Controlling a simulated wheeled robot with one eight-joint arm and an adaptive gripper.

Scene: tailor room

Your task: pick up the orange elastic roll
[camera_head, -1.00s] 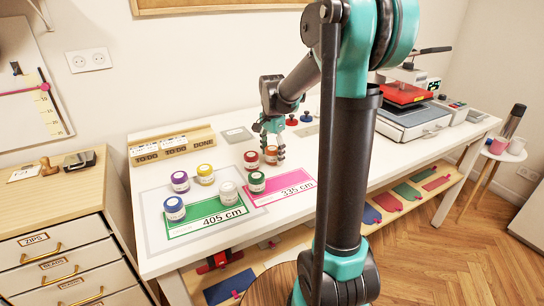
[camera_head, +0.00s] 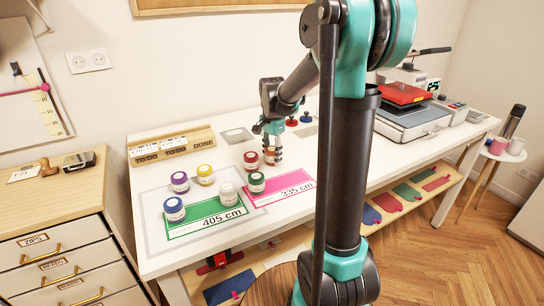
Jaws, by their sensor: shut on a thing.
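My gripper (camera_head: 271,148) is over the white table (camera_head: 330,172). It is shut on the orange elastic roll (camera_head: 272,156), whose body is partly hidden by the fingers. The roll is upright at the edge of the pink 335 cm card (camera_head: 290,189); I cannot tell whether its base touches the table. A red roll (camera_head: 251,160) stands close to its left.
Purple (camera_head: 180,182), yellow (camera_head: 205,174), white (camera_head: 228,192), green (camera_head: 257,183) and blue (camera_head: 174,210) rolls stand nearby, around the green 405 cm card (camera_head: 200,222). A wooden TO DO/DONE rack (camera_head: 172,147) is behind. A heat press (camera_head: 408,110) stands at right.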

